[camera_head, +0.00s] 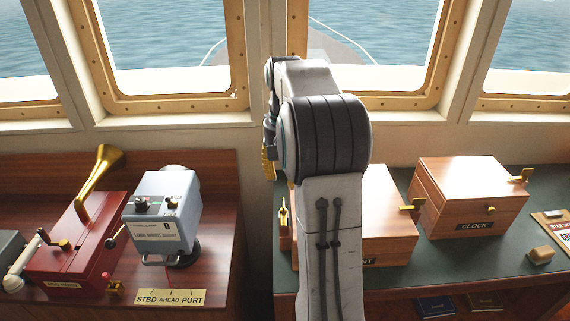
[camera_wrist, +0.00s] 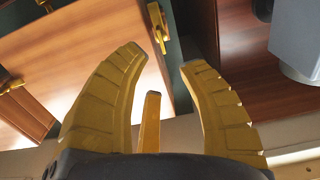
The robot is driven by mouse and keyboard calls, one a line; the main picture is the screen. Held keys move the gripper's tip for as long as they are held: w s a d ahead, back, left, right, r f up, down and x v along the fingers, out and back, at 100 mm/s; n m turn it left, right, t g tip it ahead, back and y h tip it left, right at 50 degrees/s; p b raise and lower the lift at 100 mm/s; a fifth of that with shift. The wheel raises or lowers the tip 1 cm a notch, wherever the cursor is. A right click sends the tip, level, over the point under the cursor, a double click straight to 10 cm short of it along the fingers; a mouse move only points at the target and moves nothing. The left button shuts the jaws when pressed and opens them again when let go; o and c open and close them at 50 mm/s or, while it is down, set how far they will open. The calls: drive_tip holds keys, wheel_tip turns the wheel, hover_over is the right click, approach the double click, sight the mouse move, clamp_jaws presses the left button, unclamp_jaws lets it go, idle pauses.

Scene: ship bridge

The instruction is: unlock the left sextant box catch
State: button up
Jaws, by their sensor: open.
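The wooden sextant box (camera_head: 385,225) stands on the green-topped desk, partly hidden behind my arm; only the end of its label shows. Its left brass catch (camera_head: 284,218) is on the box's left side, just left of my arm. In the wrist view, the box (camera_wrist: 100,55) fills the upper left and the catch (camera_wrist: 158,24) stands at its edge. My gripper (camera_wrist: 164,60) is open, its yellow fingers apart and nothing seen held. The catch appears just beyond the fingertips. A narrow yellow piece stands between the fingers. The right catch (camera_head: 411,206) also shows.
A wooden clock box (camera_head: 470,202) with a brass catch stands to the right. On the left console are a grey instrument (camera_head: 162,215), also in the wrist view (camera_wrist: 296,38), and a red box (camera_head: 80,245) with a brass horn. A narrow gap separates console and desk.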

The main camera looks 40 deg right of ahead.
drive_tip(key=shift+r, duration=1.5)
drive_tip(key=n, duration=0.1)
hover_over(285, 223)
drive_tip(key=w+d, duration=0.3)
drive_tip(key=w, duration=0.1)
drive_tip(key=shift+t, duration=0.3)
drive_tip(key=f, duration=0.6)
drive_tip(key=shift+s+f, duration=0.2)
drive_tip(key=shift+f, duration=0.1)
drive_tip(key=shift+n, duration=0.3)
drive_tip(key=s+a, duration=0.1)
drive_tip(key=s+a+f, duration=0.1)
drive_tip(key=s+a, duration=0.1)
drive_tip(key=shift+s+f, duration=0.35)
drive_tip(key=s+a+r+n+t, duration=0.2)
drive_tip(key=s+a+n, duration=0.1)
drive_tip(key=s+a, duration=0.4)
drive_tip(key=s+a+r+n+t, duration=0.1)
drive_tip(key=s+a+n, duration=0.2)
drive_tip(key=s+a, duration=0.4)
drive_tip(key=a, duration=0.3)
drive_tip(key=shift+s+a+r+t, duration=0.15)
drive_tip(key=shift+a+r+t, duration=0.15)
drive_tip(key=shift+r+t, duration=0.1)
